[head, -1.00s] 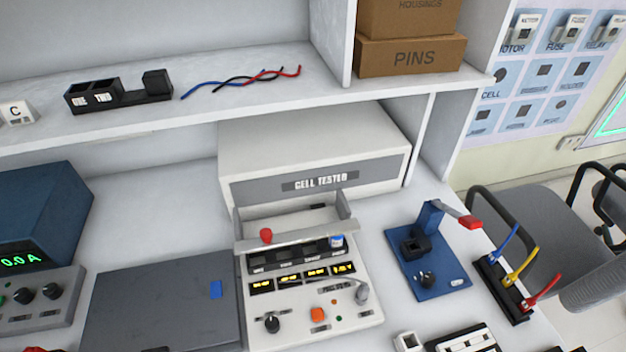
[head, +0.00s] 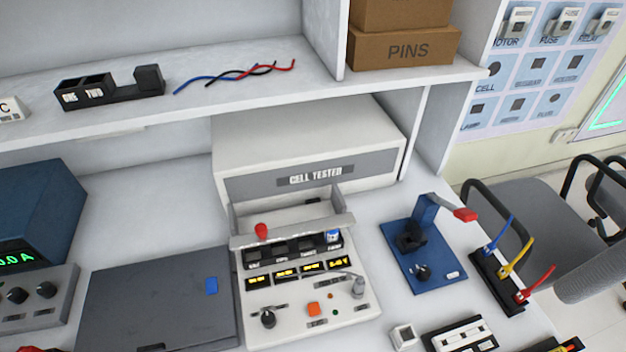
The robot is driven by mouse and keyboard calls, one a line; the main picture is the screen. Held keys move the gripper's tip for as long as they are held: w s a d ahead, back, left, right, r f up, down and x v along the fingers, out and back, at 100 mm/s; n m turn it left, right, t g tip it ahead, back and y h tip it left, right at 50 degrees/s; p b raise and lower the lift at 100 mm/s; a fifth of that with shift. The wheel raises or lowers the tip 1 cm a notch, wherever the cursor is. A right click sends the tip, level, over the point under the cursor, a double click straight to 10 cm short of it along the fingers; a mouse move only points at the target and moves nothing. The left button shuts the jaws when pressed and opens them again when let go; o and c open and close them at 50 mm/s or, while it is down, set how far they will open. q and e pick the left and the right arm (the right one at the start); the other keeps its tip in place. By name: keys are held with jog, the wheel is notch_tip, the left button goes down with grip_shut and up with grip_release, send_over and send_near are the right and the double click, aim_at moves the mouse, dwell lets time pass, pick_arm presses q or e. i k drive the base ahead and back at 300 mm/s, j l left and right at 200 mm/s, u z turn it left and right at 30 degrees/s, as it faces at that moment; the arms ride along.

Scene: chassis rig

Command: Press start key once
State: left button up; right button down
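The cell tester (head: 312,150) stands on the bench in the middle, a white cabinet with a grey label band. Its control panel (head: 345,310) slopes toward me in front. A red knob (head: 261,231) sits at the upper left of the panel. The lettering by the key is too small to read. Neither of my grippers is in view.
A dark grey flat case (head: 160,300) and a blue power supply (head: 40,205) lie left of the tester. A blue press fixture (head: 425,260) and a rack with coloured leads (head: 497,280) stand to the right. A shelf (head: 225,85) overhangs the bench.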

aim_at(314, 309)
jog(key=j+z, duration=0.4)
jog(key=j, duration=0.25)
jog(key=j+z, duration=0.35)
jog(key=j, duration=0.35)
jog(key=i, duration=0.05)
